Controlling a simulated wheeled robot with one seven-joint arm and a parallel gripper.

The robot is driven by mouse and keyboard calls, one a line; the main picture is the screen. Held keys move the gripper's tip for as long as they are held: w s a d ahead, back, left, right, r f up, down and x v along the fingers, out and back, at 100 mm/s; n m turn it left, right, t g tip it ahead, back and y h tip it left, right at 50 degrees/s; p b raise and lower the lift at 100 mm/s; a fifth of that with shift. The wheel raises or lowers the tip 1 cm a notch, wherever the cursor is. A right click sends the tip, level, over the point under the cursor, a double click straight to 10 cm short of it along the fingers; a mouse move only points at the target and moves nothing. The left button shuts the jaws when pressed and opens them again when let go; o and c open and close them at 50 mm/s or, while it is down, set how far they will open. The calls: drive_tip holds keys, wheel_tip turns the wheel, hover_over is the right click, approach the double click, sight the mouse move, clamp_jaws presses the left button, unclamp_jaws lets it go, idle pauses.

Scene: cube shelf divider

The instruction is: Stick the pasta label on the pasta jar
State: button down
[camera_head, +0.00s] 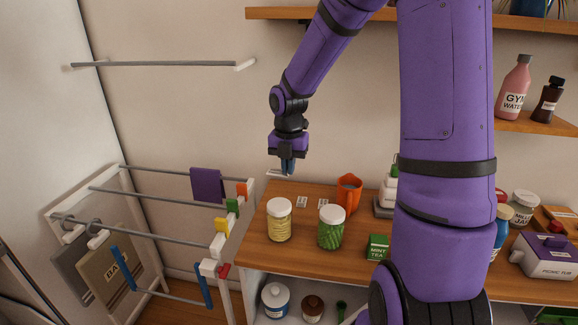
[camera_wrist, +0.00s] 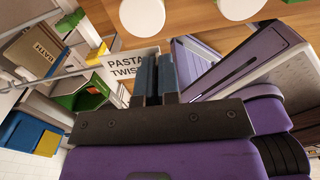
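My gripper (camera_head: 288,168) hangs above the back left of the wooden counter, behind and above two white-lidded jars. Its blue fingers (camera_wrist: 154,72) are close together on a white label (camera_wrist: 128,64) reading "PASTA TWIS…", whose end is hidden by the fingers. The label also shows edge-on below the fingertips in the head view (camera_head: 277,174). The jar with pale yellow contents (camera_head: 279,222), which looks like the pasta jar, stands upright near the counter's left edge. I see no label on its visible side. The jar with green contents (camera_head: 331,228) stands just right of it.
Two small white pieces (camera_head: 302,202) lie on the counter behind the jars. An orange cup (camera_head: 348,194) and a green mint tea box (camera_head: 377,247) stand to the right. A drying rack (camera_head: 150,205) with cloths and clips borders the counter's left side.

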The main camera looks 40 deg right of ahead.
hover_over(289, 206)
drive_tip(key=shift+f, duration=3.9)
drive_tip(key=shift+f, duration=1.55)
idle(0.4)
drive_tip(key=c, duration=1.3)
unclamp_jaws()
drive_tip(key=shift+o, duration=0.2)
wheel_tip(289, 206, up, 11)
drive_tip(key=shift+f, duration=0.1)
